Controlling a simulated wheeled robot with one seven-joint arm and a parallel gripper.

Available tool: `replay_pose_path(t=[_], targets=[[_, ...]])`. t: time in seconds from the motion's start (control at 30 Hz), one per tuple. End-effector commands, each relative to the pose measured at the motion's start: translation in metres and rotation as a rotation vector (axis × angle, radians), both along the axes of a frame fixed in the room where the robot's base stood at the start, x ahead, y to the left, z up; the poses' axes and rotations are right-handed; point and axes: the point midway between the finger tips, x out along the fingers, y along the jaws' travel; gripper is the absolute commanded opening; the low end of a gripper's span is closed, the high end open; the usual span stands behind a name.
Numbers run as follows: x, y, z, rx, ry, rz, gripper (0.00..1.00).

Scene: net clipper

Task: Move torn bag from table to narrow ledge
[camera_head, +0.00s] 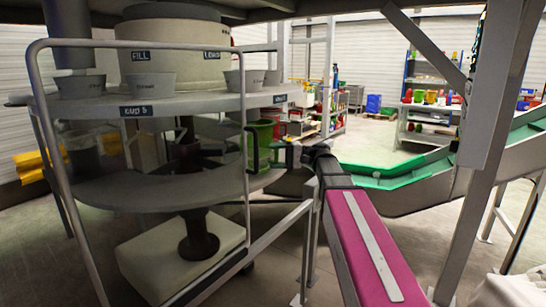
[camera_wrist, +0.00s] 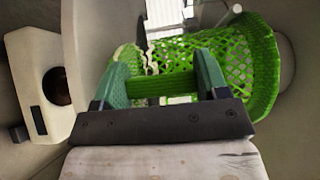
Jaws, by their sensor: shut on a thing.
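The torn bag (camera_wrist: 220,55) is a bright green net with a ragged, pale end on its left in the wrist view. My gripper (camera_wrist: 160,84) is shut on a band of its green mesh, with one dark green finger at each side. In the head view my gripper (camera_head: 268,156) is at the right rim of the round machine, between its upper and lower decks. A green shape (camera_head: 262,135) just above and behind it appears to be the bag, partly hidden by the frame. I cannot tell which surface is the table or the narrow ledge.
The round machine has an upper deck (camera_head: 180,101) with grey cups (camera_head: 153,84) and a lower deck (camera_head: 130,192). A bent metal rail (camera_head: 246,130) stands close to my gripper. A green-lined conveyor (camera_head: 385,178) lies right. Shelves (camera_head: 432,115) stand farther back, beyond open floor.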

Motion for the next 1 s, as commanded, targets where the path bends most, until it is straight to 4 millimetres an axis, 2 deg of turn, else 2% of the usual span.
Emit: replay_pose_path(t=[1.0], targets=[[-0.027, -0.034, 0.0, 0.0, 0.0, 0.0, 0.39]])
